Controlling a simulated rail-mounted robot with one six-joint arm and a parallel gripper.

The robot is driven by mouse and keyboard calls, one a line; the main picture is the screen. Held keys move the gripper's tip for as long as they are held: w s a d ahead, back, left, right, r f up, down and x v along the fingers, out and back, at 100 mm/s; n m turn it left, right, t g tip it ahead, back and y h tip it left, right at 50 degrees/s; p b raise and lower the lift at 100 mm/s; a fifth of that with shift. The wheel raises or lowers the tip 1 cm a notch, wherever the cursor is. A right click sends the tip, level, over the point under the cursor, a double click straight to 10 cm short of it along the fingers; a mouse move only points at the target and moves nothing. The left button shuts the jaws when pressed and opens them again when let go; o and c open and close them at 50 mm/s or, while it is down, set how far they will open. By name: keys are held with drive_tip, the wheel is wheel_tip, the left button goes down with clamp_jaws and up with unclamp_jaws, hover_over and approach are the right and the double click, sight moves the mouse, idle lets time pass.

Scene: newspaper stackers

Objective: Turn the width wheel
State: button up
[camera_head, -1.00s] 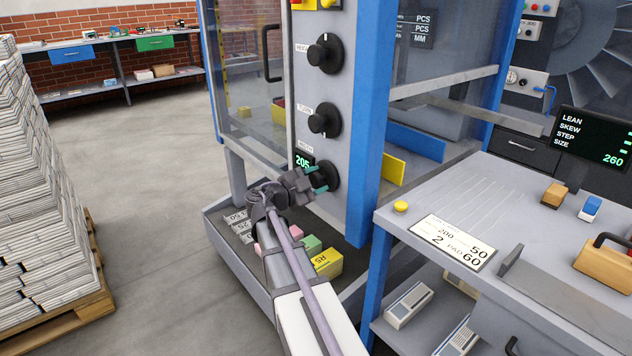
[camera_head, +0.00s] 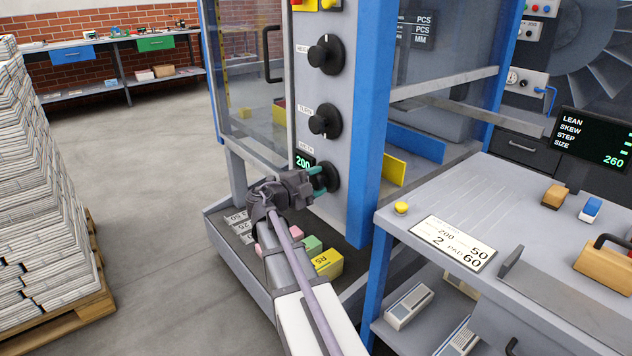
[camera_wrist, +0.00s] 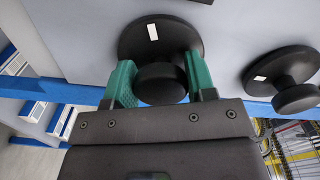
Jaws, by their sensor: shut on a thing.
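The width wheel (camera_head: 331,177) is the lowest of the black round wheels on the grey machine panel, partly hidden behind my gripper. My gripper (camera_head: 318,180) has its teal fingertips on the wheel's hub. In the wrist view the two teal fingers of my gripper (camera_wrist: 160,82) stand on either side of the hub of the width wheel (camera_wrist: 160,45), shut on it. A white mark shows on the wheel's disc, near its upper left in that view. The small display (camera_head: 303,163) beside the wheel reads 200 in green.
The turn wheel (camera_head: 324,121) and a higher wheel (camera_head: 325,54) sit above on the same panel. A blue post (camera_head: 378,110) stands right of it. A card (camera_head: 453,243) on the side table shows 200, 50, 2 and 60. Coloured blocks (camera_head: 327,263) lie in the tray below.

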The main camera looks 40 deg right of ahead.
drive_tip(key=o, duration=0.9)
drive_tip(key=shift+a, duration=0.1)
drive_tip(key=a, duration=1)
drive_tip(key=shift+w+a, duration=0.15)
drive_tip(key=shift+a, duration=0.2)
